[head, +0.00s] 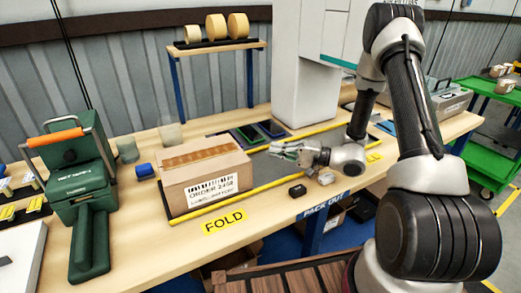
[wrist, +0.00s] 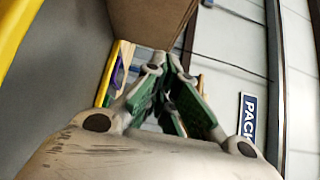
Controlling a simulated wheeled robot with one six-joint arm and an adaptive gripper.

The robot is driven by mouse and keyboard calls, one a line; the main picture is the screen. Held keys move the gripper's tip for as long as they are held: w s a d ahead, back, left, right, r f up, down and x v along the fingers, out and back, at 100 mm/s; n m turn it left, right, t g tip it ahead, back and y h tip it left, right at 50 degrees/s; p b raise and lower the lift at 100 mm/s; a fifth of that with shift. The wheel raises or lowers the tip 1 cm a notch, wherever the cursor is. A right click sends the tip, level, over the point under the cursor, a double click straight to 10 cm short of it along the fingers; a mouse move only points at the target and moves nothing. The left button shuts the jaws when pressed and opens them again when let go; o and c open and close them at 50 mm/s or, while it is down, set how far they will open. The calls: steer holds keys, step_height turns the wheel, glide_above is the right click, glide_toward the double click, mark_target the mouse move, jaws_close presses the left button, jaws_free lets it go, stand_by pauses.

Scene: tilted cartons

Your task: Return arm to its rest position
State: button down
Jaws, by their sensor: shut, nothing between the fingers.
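My gripper (head: 278,148) hangs low over the workbench, pointing left, just right of a closed cardboard carton (head: 207,180). Its fingers are together and hold nothing. My arm reaches in from the right side of the head view. The carton has a label with "ORDER" on it and tape along its top. In the wrist view the fingertips (wrist: 165,62) converge, with the brown carton (wrist: 140,20) beyond them. I cannot tell the exact gap between fingertips and carton.
A green tape machine (head: 85,180) stands left of the carton. A small black object (head: 297,191) lies on the bench in front of my gripper. A shelf with tape rolls (head: 215,28) stands behind. A white column (head: 304,65) rises behind my gripper. A green cart (head: 490,125) is at right.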

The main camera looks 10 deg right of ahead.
steer(key=v, duration=0.4)
steer(key=shift+d, duration=0.1)
steer(key=s+r+n+g+h, duration=0.6)
steer(key=s+r+g, duration=0.5)
steer(key=s, duration=0.7)
steer(key=s+d+r+t+h, duration=0.3)
steer(key=d+r+h, duration=0.2)
steer(key=d, duration=0.1)
steer(key=s+d+r+t+h, duration=0.4)
steer(key=d+r+h, duration=0.1)
steer(key=d+r, duration=0.1)
steer(key=shift+s+d+m, duration=0.3)
steer(key=shift+d, duration=0.5)
